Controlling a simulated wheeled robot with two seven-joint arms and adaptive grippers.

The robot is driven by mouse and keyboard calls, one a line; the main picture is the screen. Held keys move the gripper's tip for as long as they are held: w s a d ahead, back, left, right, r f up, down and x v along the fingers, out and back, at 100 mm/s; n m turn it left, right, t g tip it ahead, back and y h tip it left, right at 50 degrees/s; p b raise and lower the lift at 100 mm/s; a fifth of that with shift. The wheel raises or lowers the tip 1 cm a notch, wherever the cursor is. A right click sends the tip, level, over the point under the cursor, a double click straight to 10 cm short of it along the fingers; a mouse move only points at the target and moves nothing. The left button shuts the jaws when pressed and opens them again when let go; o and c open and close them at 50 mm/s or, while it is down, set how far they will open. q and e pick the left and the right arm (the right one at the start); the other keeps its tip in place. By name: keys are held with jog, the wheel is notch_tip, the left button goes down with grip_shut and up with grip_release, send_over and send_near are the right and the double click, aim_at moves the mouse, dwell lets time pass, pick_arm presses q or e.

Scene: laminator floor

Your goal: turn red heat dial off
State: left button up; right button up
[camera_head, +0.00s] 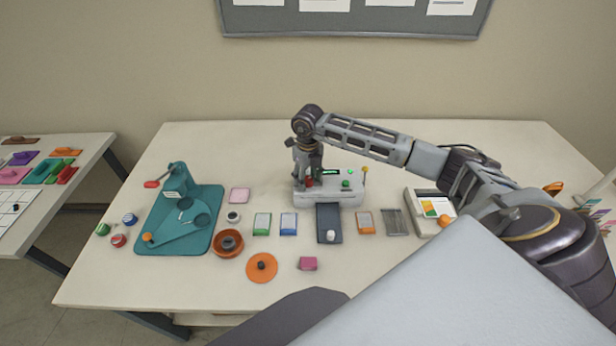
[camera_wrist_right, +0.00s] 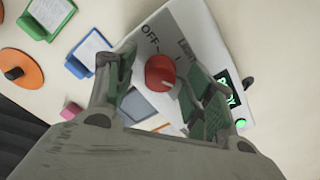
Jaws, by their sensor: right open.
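The red heat dial (camera_wrist_right: 160,73) is on the white laminator (camera_head: 346,198), with the word OFF printed beside it and another label partly in view. In the head view the dial (camera_head: 308,183) is a small red spot at the laminator's left end. My right gripper (camera_head: 306,174) points down there. In the right wrist view the right gripper (camera_wrist_right: 163,82) is open, with one finger on each side of the dial. I cannot tell whether the fingers touch it, nor exactly where the dial points. My left gripper is not in view.
A dark tray (camera_head: 328,220) lies in front. A teal trimmer (camera_head: 180,220) and an orange bowl (camera_head: 228,242) are to the left. A card box (camera_head: 430,210) is to the right.

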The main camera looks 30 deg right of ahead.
jog(key=c, duration=1)
jog(key=shift+c, duration=0.2)
